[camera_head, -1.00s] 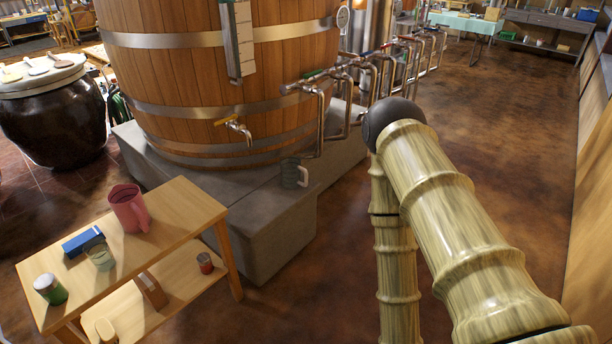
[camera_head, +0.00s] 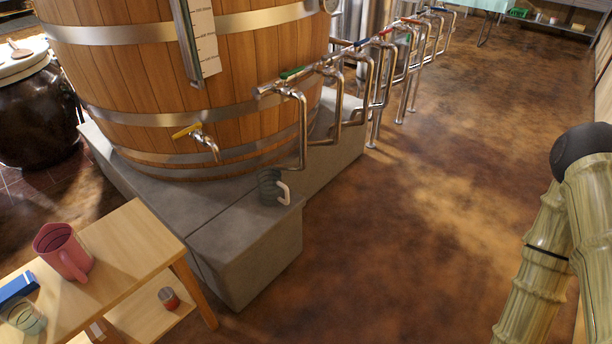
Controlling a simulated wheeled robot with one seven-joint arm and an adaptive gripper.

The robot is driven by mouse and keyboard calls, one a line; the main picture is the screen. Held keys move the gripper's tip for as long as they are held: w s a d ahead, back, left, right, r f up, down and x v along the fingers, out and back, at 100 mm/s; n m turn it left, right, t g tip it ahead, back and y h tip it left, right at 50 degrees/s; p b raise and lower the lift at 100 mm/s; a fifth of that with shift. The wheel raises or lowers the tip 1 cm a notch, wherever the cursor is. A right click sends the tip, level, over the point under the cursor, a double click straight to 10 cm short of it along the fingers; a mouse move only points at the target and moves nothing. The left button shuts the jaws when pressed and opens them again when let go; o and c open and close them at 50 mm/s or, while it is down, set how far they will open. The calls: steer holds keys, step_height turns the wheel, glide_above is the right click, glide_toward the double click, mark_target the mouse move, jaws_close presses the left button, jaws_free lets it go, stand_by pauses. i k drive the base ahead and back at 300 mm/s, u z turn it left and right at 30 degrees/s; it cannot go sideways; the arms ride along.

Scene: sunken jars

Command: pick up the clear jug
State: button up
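A dark grey, ribbed jug (camera_head: 270,187) with a pale handle on its right side stands upright on the concrete plinth, near the plinth's right front corner. I cannot tell whether its body is see-through. A small greenish clear vessel (camera_head: 27,319) stands on the wooden table at the lower left, partly cut by the picture edge; no handle is visible on it. My gripper is out of view; only bamboo-patterned links of my arm show at the right edge, well apart from both vessels.
The plinth (camera_head: 231,254) carries a large wooden vat (camera_head: 240,75) with a brass tap. Metal pipes with coloured valves (camera_head: 300,120) rise close behind the jug. A pink jug (camera_head: 62,252) and blue box stand on the wooden table (camera_head: 135,237). The brown floor at right is open.

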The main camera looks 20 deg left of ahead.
mark_target(270, 186)
steer(key=u, duration=0.2)
steer(key=i, duration=0.9)
steer(key=u, duration=1.1)
steer(key=i, duration=0.5)
steer(key=u, duration=0.45)
